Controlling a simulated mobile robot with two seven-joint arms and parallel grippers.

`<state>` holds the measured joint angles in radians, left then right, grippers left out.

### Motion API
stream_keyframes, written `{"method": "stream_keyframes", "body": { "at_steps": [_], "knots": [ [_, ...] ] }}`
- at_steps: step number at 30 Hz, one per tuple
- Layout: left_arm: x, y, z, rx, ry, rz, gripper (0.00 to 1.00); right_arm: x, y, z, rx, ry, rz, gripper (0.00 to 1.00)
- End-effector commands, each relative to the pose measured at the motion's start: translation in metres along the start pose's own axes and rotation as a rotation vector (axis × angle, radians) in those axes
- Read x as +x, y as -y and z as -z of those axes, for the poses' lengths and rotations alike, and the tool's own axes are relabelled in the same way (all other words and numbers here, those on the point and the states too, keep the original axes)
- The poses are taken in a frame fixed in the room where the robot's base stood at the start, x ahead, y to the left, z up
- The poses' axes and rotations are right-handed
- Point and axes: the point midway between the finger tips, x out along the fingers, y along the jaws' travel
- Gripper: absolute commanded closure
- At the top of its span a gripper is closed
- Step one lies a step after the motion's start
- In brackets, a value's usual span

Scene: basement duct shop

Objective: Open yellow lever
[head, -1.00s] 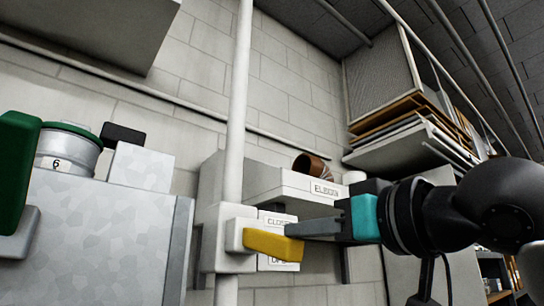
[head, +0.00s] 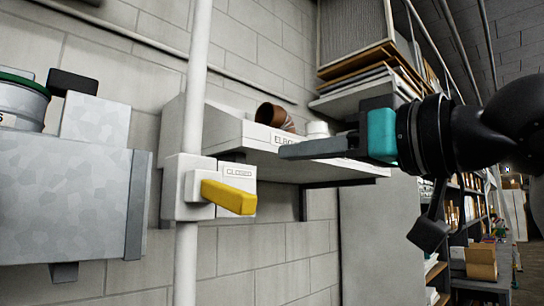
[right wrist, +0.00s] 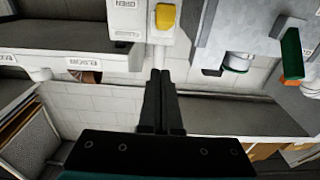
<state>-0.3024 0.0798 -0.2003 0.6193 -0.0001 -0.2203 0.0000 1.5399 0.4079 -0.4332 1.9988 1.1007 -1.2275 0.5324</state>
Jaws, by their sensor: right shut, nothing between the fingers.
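The yellow lever (head: 229,196) sits on a white valve box (head: 172,190) fixed to a white vertical pipe. It sticks out to the right and slightly down, just below a "CLOSED" label (head: 238,173). Its handle hides the lower part of the label plate. The lever also shows at the top of the right wrist view (right wrist: 165,17). My right gripper (head: 284,152) is shut and empty, above and to the right of the lever and apart from it. Its closed fingers also show in the right wrist view (right wrist: 160,74). My left gripper is out of view.
A grey metal box (head: 65,200) stands left of the pipe (head: 193,100). A shelf (head: 255,140) with a brown elbow (head: 274,115) lies behind my right gripper. Stacked boards (head: 365,68) are at upper right. An aisle with shelving opens at far right.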

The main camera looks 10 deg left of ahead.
Motion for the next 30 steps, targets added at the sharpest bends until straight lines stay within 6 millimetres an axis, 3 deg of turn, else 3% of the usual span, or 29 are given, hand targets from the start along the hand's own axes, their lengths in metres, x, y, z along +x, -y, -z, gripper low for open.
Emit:
{"method": "stream_keyframes", "body": {
  "at_steps": [3,9,26,30],
  "knots": [
    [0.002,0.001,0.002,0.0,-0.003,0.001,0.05,-0.02,0.0,0.001,-0.001,-0.001,-0.002,1.0],
    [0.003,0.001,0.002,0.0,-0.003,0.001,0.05,-0.034,0.0,0.001,-0.001,0.001,0.0,1.0],
    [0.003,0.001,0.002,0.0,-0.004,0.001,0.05,-0.035,0.0,0.002,0.001,0.0,0.0,1.0],
    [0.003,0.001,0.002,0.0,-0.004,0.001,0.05,-0.026,-0.018,-0.005,0.044,-0.001,-0.016,1.0]
  ]
}}
